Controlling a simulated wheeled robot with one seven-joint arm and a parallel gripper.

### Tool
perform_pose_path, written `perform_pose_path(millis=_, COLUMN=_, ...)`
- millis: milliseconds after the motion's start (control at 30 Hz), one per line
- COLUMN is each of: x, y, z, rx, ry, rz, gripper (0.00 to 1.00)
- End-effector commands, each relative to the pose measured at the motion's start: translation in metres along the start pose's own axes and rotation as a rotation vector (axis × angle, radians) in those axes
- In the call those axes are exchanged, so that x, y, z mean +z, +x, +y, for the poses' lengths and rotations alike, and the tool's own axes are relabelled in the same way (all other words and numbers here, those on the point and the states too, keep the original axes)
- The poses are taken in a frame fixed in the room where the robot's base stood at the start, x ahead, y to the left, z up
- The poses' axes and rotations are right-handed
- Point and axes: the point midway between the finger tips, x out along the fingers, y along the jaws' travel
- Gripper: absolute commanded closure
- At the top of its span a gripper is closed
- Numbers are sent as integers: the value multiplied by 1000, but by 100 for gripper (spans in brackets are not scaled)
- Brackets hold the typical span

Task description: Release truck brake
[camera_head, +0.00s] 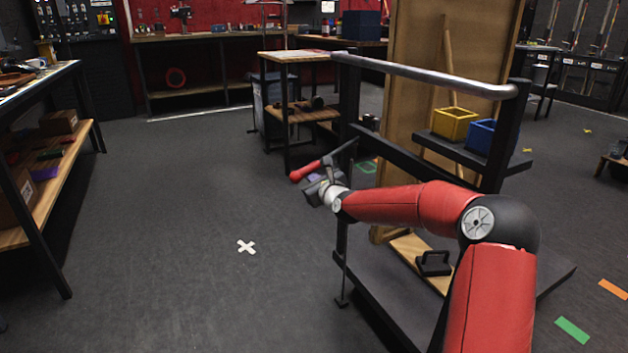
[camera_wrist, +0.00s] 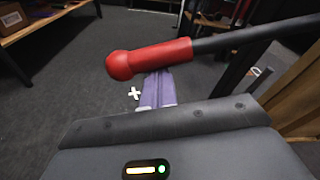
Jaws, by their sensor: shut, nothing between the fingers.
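The truck (camera_head: 425,76) is a dark platform cart with a grey push bar and black posts, at right of centre in the head view. A brake lever with a red grip (camera_head: 305,171) and a black rod sticks out to the left from its near side. The red grip (camera_wrist: 150,58) crosses the wrist view, its rounded end at left and its rod running up right. My gripper (camera_head: 323,187) is beside the lever, just below the grip in the head view. Its purple fingers (camera_wrist: 158,88) are shut and empty; the grip passes in front of them and hides their tips. I cannot tell whether they touch.
The cart carries yellow (camera_head: 454,123) and blue (camera_head: 483,137) bins, a tall board (camera_head: 412,45) and a black handled block (camera_head: 433,263). A workbench (camera_head: 42,200) stands at left and a small table (camera_head: 290,57) behind. The floor around a white cross (camera_head: 246,247) is clear.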

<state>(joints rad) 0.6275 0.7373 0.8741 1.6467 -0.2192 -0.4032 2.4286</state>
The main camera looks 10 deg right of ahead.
Motion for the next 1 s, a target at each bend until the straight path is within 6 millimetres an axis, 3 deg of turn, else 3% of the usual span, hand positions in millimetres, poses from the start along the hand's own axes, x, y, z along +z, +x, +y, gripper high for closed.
perform_pose_path(millis=367, x=26, y=-4, z=0, rx=14, ry=110, rz=-4, gripper=100)
perform_pose_path(millis=1000, x=118, y=-17, z=-22, rx=84, ry=602, rz=-5, gripper=100)
